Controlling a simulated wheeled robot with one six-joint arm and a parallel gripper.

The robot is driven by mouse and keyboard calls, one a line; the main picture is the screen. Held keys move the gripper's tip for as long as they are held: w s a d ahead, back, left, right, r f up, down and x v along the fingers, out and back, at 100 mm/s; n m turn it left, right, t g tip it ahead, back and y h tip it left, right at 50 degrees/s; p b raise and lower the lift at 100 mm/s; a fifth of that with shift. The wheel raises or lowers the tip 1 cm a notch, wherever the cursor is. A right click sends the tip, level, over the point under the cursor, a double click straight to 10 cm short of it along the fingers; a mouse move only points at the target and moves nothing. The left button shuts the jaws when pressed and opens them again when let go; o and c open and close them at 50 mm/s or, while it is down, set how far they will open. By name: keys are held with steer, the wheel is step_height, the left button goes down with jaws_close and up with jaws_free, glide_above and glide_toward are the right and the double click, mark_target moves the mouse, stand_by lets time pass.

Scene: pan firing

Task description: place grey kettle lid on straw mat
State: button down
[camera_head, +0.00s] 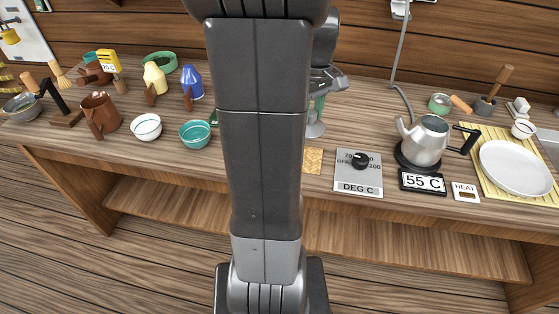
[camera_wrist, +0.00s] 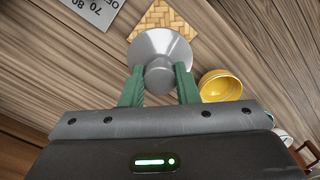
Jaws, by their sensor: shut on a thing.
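My gripper (camera_wrist: 162,78) has two green fingers shut on the grey kettle lid (camera_wrist: 160,47), a round metal lid with a knob. In the head view the lid (camera_head: 315,129) shows just right of my arm, with a green finger above it. The small woven straw mat (camera_head: 312,161) lies on the counter near the front edge, partly hidden by my arm. In the wrist view the mat (camera_wrist: 166,14) shows beyond the lid, which covers part of it. The lid's height above the counter is hard to tell. The grey kettle (camera_head: 427,142) stands to the right.
A dial panel (camera_head: 358,181) lies right of the mat. A yellow bowl (camera_wrist: 220,86) is close to the lid in the wrist view. A white plate (camera_head: 514,169) rests on a yellow slatted mat (camera_head: 489,133) at right. Bowls and jugs stand at left.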

steer(key=shift+a+f, duration=0.25)
steer(key=shift+f, duration=0.1)
step_height(320, 180, down, 10)
steer(key=shift+r, duration=0.2)
steer(key=shift+f+b, duration=0.2)
steer(key=shift+b, duration=0.1)
steer(key=c, duration=1.1)
jaws_free()
steer(key=shift+r, duration=0.15)
step_height(320, 180, up, 12)
steer(key=shift+r+p, duration=0.1)
steer(key=shift+p, duration=0.35)
